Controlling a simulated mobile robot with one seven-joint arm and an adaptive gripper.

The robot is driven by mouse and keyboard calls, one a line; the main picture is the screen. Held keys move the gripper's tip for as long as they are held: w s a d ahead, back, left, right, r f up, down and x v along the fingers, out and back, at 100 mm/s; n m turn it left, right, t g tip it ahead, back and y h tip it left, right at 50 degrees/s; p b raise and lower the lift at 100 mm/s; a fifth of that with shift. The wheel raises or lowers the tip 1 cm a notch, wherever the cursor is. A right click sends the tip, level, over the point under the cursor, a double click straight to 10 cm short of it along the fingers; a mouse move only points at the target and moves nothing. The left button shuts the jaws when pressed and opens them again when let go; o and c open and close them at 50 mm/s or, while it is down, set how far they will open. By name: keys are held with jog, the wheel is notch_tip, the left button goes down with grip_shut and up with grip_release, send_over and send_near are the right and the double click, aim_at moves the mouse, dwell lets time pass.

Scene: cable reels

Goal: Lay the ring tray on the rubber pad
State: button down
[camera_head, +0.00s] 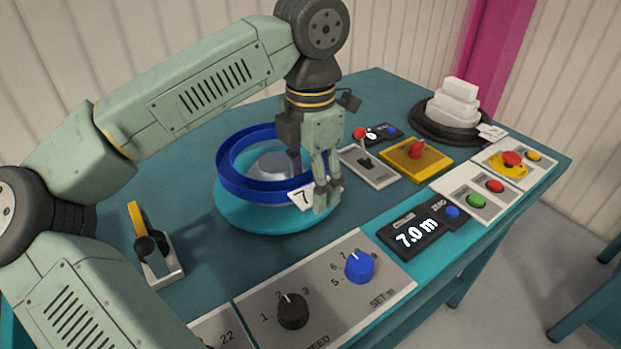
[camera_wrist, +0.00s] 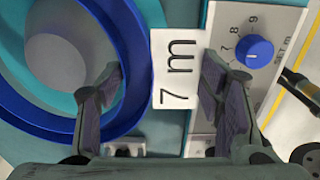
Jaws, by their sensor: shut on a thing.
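A dark blue ring (camera_head: 232,187), which I take for the ring tray, is at the teal round disc (camera_head: 262,222) and looks slightly raised over it. A white tag marked 7 m (camera_wrist: 178,75) is at the ring's side. My gripper (camera_head: 325,198) points down at the ring's near right side and is shut on the ring. In the wrist view the fingers lie either side of the tag and the ring's edge (camera_wrist: 137,50); the exact contact is hidden. A black round pad (camera_head: 421,124), perhaps the rubber pad, lies at the back right under a white stepped stack (camera_head: 455,103).
A grey dome (camera_head: 270,167) shows inside the ring. A dial panel (camera_head: 325,290), a display reading 7.0 m (camera_head: 415,233), button boxes (camera_head: 480,193), a red lever (camera_head: 366,155) and a yellow switch box (camera_head: 416,160) crowd the table. Bare table (camera_head: 190,170) shows left of the ring.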

jog(key=shift+r+p, duration=1.4)
jog(key=shift+r, duration=0.85)
notch_tip(320, 180, up, 10)
jog(key=p, duration=0.7)
